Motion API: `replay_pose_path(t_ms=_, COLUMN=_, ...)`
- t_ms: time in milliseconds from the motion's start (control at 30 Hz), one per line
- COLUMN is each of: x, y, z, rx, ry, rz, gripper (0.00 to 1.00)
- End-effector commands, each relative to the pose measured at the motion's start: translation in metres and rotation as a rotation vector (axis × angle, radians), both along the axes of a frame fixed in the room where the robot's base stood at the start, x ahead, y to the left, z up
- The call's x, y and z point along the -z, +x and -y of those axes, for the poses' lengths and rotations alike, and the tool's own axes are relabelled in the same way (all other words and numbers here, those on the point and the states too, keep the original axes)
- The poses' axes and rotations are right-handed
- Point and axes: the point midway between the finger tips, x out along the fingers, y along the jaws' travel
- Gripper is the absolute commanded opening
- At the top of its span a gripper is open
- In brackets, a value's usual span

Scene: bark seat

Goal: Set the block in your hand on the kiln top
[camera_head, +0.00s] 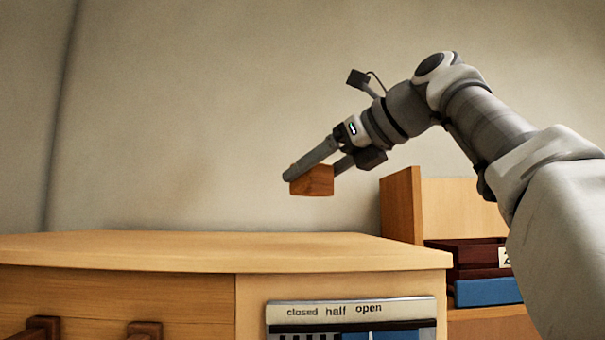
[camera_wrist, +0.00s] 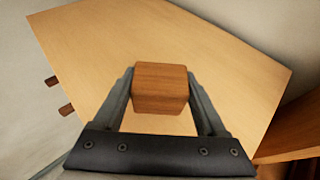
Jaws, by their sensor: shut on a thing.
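My gripper (camera_head: 312,174) is shut on a brown wooden block (camera_head: 313,181) and holds it in the air above the pale wooden kiln top (camera_head: 200,250). In the head view a gap of wall shows between the block's underside and the top. In the wrist view the block (camera_wrist: 160,88) sits between the two fingers of the gripper (camera_wrist: 160,95), with the broad kiln top (camera_wrist: 210,55) beneath and around it. The bare top shows nothing standing on it.
The kiln front carries a panel (camera_head: 350,310) labelled closed, half, open, and dark wooden handles (camera_head: 144,330). A wooden shelf unit (camera_head: 400,205) with dark red and blue boxes (camera_head: 488,292) stands to the right. A plain wall is behind.

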Motion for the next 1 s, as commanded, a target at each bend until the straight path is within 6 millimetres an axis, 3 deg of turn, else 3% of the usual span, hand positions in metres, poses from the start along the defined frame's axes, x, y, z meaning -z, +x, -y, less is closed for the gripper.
replay_pose_path(t_ms=267, x=0.014, y=-0.001, z=0.0, rx=0.001, ry=0.001, rz=-0.001, gripper=0.08)
replay_pose_path(t_ms=633, x=0.059, y=0.0, z=0.0, rx=0.001, ry=0.0, rz=0.002, gripper=0.08)
replay_pose_path(t_ms=1000, x=0.068, y=0.0, z=0.0, rx=0.0, ry=0.001, rz=0.001, gripper=0.08)
